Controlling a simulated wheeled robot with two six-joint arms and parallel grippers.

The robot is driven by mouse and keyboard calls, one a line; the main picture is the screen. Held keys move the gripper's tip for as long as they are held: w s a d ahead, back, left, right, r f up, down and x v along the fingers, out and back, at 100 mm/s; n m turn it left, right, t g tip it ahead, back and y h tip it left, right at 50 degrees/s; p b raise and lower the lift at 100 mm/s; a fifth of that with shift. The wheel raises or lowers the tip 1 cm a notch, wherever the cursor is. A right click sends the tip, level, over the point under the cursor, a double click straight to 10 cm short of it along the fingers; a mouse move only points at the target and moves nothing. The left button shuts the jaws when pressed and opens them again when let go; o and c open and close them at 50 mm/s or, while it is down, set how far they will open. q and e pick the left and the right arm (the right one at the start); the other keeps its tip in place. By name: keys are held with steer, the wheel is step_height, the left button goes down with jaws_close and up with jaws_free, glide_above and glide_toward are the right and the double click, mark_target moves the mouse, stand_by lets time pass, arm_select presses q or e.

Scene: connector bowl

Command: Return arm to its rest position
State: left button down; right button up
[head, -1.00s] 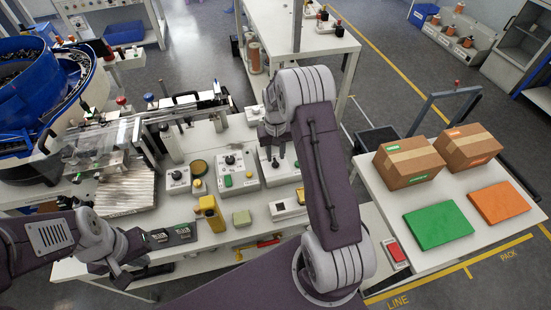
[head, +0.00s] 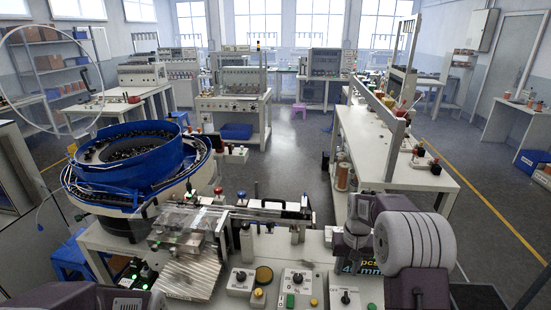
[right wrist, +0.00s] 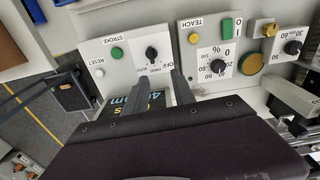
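My right arm (head: 415,240) stands raised at the lower right of the head view, above the right end of the workbench. Its gripper (right wrist: 161,88) shows best in the right wrist view, where its two dark fingers stand apart with nothing between them. Below the fingers are a control box (right wrist: 109,66) marked STROKE and RESET and a dark label with lettering. In the head view the gripper end is partly hidden by its own links. Only a purple part of my left arm (head: 75,298) shows at the bottom left; its gripper is out of view.
A blue bowl feeder (head: 130,165) stands at the left. A rail mechanism (head: 245,212) crosses the workbench, with dial boxes (head: 297,281) at its front. A white table (head: 390,155) stands behind my right arm. Open floor lies between the benches.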

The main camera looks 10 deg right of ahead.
steer(key=s+a+r+n, duration=0.2)
steer(key=s+a+r, duration=0.2)
steer(key=s+a, duration=0.5)
steer(key=s+f, duration=0.5)
steer(key=s, duration=0.5)
steer(key=shift+s+a+t, duration=0.25)
steer(key=shift+s+t, duration=0.05)
steer(key=shift+s, duration=0.05)
